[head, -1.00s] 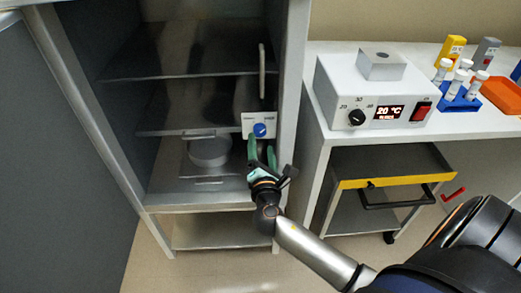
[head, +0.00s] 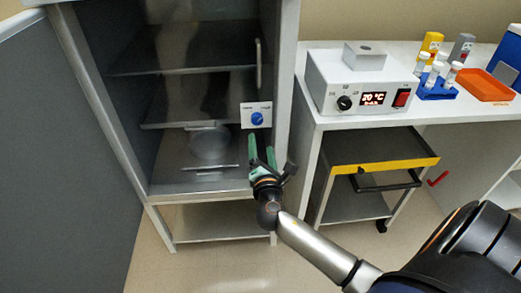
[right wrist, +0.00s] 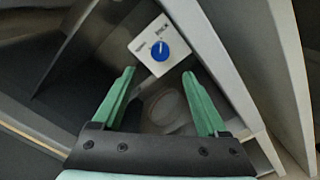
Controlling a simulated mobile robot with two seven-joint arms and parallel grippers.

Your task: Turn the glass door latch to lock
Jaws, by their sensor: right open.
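The latch is a blue round knob (head: 257,118) on a white label plate (head: 248,107), low on the right side of the cabinet's glass door (head: 200,100). My left gripper is not in view.
A vertical door handle (head: 258,65) stands above the plate. Behind the glass are shelves and a round pale dish (head: 209,142). To the right, a bench (head: 470,110) carries a heater box (head: 360,85), a tube rack (head: 436,90) and an orange tray (head: 487,85), with a cart (head: 370,180) below.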

